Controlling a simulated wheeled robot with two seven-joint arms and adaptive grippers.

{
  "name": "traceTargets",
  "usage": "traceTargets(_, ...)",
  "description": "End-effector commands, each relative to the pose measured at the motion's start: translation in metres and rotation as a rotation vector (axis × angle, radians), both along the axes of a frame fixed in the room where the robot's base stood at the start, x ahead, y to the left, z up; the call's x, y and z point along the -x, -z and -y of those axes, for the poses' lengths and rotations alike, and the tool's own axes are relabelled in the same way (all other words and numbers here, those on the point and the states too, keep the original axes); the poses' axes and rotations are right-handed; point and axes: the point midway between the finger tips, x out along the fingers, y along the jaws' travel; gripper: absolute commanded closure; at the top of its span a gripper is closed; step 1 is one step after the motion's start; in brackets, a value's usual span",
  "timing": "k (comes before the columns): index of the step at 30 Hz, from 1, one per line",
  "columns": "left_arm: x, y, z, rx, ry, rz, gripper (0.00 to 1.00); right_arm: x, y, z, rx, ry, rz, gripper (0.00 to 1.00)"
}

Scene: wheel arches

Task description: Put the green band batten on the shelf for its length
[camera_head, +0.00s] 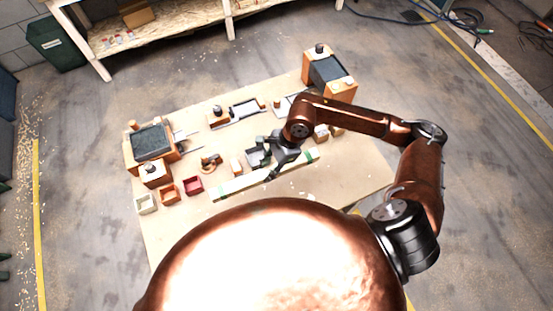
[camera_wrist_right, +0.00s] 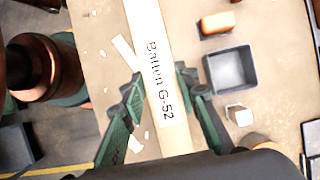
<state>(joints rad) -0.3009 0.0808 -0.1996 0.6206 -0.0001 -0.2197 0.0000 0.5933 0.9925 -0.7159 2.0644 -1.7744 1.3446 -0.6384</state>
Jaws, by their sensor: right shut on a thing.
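A long pale batten (camera_head: 262,177) lies across the middle of the table, with a green band near each end. In the right wrist view the batten (camera_wrist_right: 160,92) carries the label "Batten G-52". My right gripper (camera_head: 278,165) is at the middle of the batten, and its fingers (camera_wrist_right: 162,77) are on either side of it. It is shut on the batten. I cannot tell whether the batten is lifted off the table. Which shelf is for its length cannot be told from these views. My left gripper is not in view.
Orange blocks with dark tops stand at the table's left (camera_head: 152,141) and far right (camera_head: 328,70). A red bin (camera_head: 193,186) and other small bins sit at the left. A grey tray (camera_wrist_right: 230,68) is beside the batten. A wooden shelf unit (camera_head: 180,27) stands behind.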

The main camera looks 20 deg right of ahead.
Motion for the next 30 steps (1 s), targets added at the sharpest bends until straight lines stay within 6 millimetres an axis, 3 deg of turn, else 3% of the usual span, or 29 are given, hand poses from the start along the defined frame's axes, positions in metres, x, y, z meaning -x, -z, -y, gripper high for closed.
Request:
traceTargets(6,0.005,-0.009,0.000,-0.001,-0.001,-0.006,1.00,-0.022,0.023,0.049,0.002,0.007,-0.004,1.00)
traceTargets(12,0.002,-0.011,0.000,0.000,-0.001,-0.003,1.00,-0.034,0.058,0.072,-0.001,0.004,-0.002,1.00)
traceTargets(21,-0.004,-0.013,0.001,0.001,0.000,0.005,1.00,-0.043,0.080,0.088,-0.001,0.003,-0.001,1.00)
traceTargets(30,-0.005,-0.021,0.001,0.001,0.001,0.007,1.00,-0.043,0.111,0.088,0.000,-0.001,0.001,1.00)
